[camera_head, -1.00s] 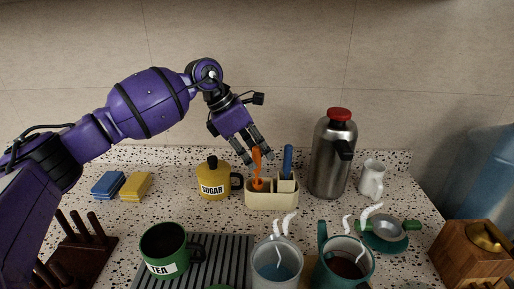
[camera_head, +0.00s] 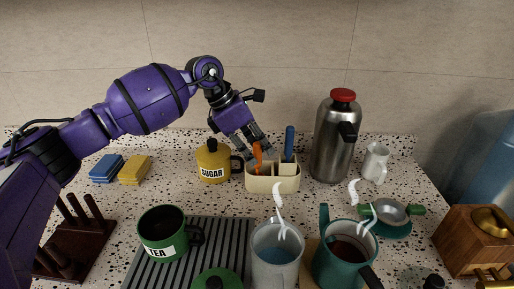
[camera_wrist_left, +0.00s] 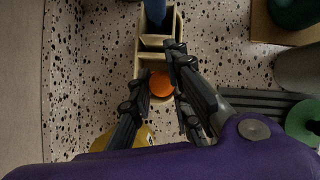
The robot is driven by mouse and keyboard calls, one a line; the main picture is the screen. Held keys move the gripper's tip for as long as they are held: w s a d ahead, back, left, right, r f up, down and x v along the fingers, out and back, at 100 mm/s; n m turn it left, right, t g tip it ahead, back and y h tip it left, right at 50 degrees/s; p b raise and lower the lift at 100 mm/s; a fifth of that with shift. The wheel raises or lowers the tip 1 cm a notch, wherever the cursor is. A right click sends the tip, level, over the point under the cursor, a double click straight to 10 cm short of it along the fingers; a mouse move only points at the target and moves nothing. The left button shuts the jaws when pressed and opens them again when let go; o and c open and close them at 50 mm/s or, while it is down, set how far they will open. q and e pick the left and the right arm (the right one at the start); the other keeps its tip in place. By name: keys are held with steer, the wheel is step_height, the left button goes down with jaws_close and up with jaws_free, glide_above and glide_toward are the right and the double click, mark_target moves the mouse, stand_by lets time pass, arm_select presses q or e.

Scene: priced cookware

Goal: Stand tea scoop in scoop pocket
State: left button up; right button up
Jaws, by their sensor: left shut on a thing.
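The orange tea scoop (camera_head: 257,156) is upright, with its lower end inside the left pocket of the cream caddy (camera_head: 272,185). My left gripper (camera_head: 260,152) is just above the caddy, shut on the scoop's upper part. In the left wrist view the scoop's round orange end (camera_wrist_left: 161,84) shows between the fingers, within the end pocket of the caddy (camera_wrist_left: 151,55). The fingers hide part of the scoop, and I cannot tell whether it touches the pocket floor. My right gripper is not in view.
A blue-handled tool (camera_head: 289,143) stands in the caddy's right part. The yellow sugar pot (camera_head: 212,168) is close on the left, and a steel flask (camera_head: 334,145) on the right. Steaming vessels stand in front, including a grey cup (camera_head: 275,262) and teal pot (camera_head: 345,262).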

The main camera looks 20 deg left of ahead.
arm_select(q)
steer(key=o, duration=1)
steer(key=shift+r, duration=0.1)
steer(key=v, duration=1.2)
steer(key=shift+s+f, duration=0.1)
steer(key=shift+f, duration=0.1)
